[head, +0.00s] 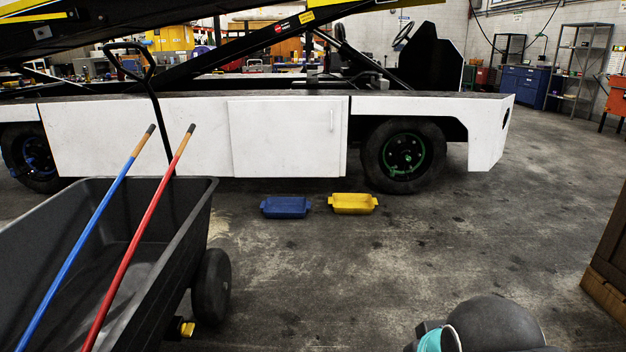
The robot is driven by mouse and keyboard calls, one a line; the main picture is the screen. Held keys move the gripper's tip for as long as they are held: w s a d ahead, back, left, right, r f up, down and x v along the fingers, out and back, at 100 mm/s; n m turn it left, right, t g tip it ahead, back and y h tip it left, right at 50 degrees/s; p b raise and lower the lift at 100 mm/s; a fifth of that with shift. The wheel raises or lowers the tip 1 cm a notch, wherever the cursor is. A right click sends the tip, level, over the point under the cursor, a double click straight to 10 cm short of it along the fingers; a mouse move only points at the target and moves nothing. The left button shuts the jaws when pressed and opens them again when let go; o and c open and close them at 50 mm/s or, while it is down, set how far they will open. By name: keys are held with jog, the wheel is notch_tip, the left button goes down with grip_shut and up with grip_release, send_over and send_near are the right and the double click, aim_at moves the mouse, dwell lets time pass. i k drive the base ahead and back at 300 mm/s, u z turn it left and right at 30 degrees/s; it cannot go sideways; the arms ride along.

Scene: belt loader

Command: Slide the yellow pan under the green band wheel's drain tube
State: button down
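The yellow pan (353,204) sits on the concrete floor in front of the white belt loader, below the cabinet door's right end. It lies to the left of the wheel with the green band (404,156) and nearer to me. No drain tube can be made out at this wheel. A blue pan (286,208) sits just left of the yellow pan, with a small gap between them. Part of my arm shows at the bottom right, but my gripper is not in view.
A black cart (195,235) fills the lower left, with a blue pole (90,232) and a red pole (140,236) leaning out of it. A blue-banded wheel (36,156) is at the far left. A brown wooden piece (609,260) stands at right. The middle floor is clear.

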aim_at(351, 203)
jog(key=z, duration=0.25)
jog(key=i, duration=4.9)
jog(key=u, duration=0.2)
